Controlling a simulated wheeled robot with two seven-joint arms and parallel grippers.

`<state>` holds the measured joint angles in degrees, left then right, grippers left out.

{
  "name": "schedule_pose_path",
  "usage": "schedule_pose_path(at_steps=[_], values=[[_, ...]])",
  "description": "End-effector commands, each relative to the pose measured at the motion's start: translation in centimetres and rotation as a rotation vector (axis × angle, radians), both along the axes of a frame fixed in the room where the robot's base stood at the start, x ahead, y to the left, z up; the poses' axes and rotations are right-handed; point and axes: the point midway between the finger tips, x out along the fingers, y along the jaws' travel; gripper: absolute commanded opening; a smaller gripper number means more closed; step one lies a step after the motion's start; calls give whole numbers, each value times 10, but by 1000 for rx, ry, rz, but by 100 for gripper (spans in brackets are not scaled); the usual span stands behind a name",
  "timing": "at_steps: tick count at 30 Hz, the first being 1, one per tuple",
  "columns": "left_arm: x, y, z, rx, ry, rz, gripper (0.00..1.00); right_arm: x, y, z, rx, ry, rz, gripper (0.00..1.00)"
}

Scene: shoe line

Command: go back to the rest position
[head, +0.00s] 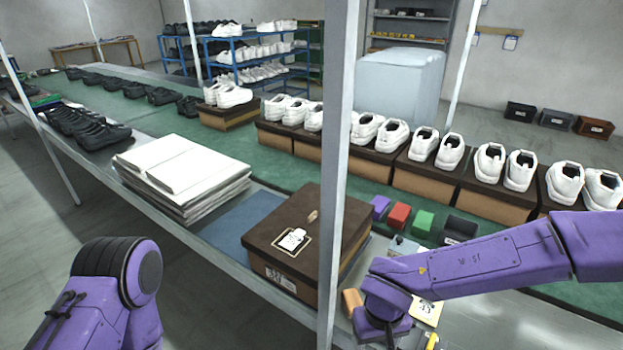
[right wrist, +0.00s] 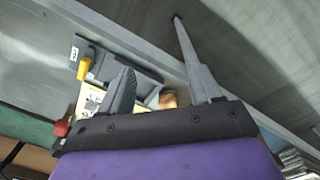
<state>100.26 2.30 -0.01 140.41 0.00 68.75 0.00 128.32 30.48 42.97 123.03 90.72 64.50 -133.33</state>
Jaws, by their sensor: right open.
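My right arm (head: 480,262) reaches in from the right of the head view and bends down over the bench's front edge, where its gripper is out of sight. In the right wrist view my right gripper (right wrist: 154,44) has its two grey fingers spread apart, with nothing between the tips. My left arm (head: 115,300) shows only as purple and black links at the bottom left of the head view. Its gripper is out of the picture.
A closed brown shoebox (head: 308,242) stands behind a grey post (head: 343,150). White paper sheets (head: 180,175) are stacked left of it. Purple, red and green blocks (head: 398,216) lie near my right arm. White shoes (head: 490,162) stand on boxes behind. A wooden block (head: 352,301) is by my right wrist.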

Motion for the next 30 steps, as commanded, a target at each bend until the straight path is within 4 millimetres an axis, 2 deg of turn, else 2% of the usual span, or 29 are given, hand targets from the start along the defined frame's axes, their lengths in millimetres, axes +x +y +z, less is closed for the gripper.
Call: schedule_pose_path(at_steps=[8, 17, 20, 24, 27, 30], values=[[1, 0, -3, 0, -1, 0, 43, -13, -27, -46, -135, -31, -114, 64], [0, 0, -8, 0, 0, 0, 43, -45, -84, -115, -318, -158, -304, 64], [0, 0, -10, 0, 0, 0, 43, -64, -108, -140, -359, -231, -373, 64], [0, 0, -15, 1, -1, 0, 43, -103, -144, -179, -351, -355, -488, 64], [0, 0, -17, 1, -1, 0, 43, -134, -162, -198, -279, -402, -576, 64], [0, 0, -19, 1, -1, 0, 43, -158, -171, -207, -208, -402, -652, 64]])
